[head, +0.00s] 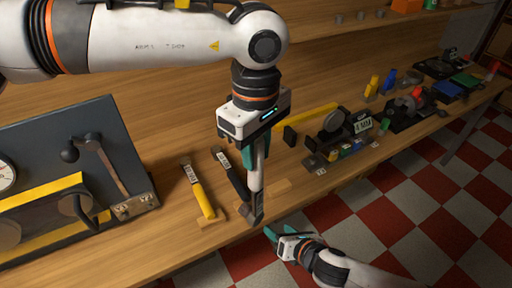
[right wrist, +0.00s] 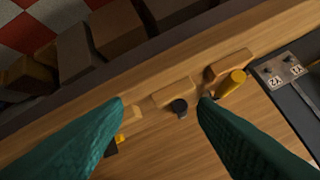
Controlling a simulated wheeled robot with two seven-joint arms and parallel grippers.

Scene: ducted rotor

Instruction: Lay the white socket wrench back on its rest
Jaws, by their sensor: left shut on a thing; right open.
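My left gripper (head: 257,158) points down over the bench and is shut on the white socket wrench (head: 255,185). The wrench hangs close to upright, its dark lower end at the bench's front edge; whether it touches is unclear. A black-handled tool (head: 232,175) and a yellow-handled tool (head: 203,198) lie to the left, each at a wooden rest. My right gripper (head: 281,237) is open and empty in front of the bench edge.
A dark panel (head: 105,120) with a crank and yellow bar stands at left. The checkered floor (head: 400,210) is open in front.

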